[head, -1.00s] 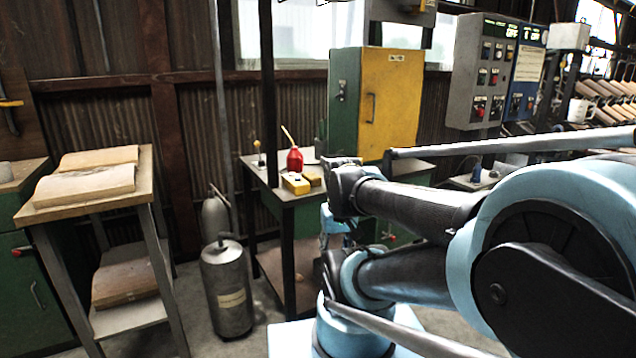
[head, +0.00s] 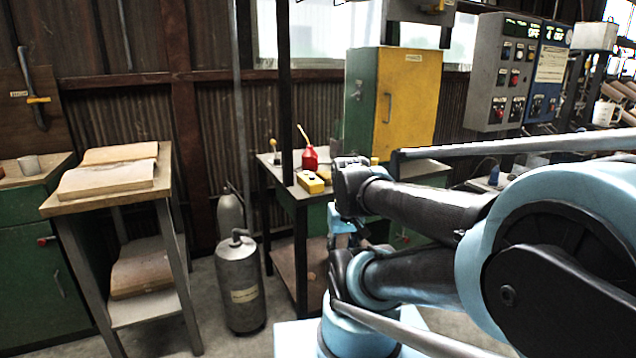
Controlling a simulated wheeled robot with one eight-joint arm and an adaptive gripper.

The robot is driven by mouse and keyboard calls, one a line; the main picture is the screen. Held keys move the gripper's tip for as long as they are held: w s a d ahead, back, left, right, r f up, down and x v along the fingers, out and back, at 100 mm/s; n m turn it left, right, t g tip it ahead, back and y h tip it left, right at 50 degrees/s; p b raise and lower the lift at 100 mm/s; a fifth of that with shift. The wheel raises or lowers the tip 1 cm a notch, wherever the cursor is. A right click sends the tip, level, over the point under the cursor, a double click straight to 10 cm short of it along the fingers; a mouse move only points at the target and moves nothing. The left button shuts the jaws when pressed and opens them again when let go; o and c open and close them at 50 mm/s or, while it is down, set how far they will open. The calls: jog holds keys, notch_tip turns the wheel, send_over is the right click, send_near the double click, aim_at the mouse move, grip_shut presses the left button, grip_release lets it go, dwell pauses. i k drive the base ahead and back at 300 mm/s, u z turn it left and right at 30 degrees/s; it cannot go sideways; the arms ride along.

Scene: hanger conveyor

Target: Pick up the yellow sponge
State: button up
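A small yellow block (head: 310,182) with a dark mark on top lies on the dark-framed workbench (head: 267,160), near its front edge. I cannot tell for sure whether it is the sponge. Another small yellow piece (head: 324,174) shows just behind it, partly hidden by my arm. My folded arm fills the right half of the head view and covers the right part of the bench top. My gripper cannot be made out in this view.
A red oil can (head: 309,158) stands behind the yellow block. A grey cylinder (head: 240,285) stands on the floor left of the bench. A wooden-topped stand (head: 100,200) is farther left. A yellow-doored cabinet (head: 408,100) is behind the bench.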

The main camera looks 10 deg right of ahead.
aim_at(325, 176)
jog(key=u, duration=1.8)
jog(key=k, duration=1.05)
jog(key=z, duration=1.8)
jog(key=i, duration=1)
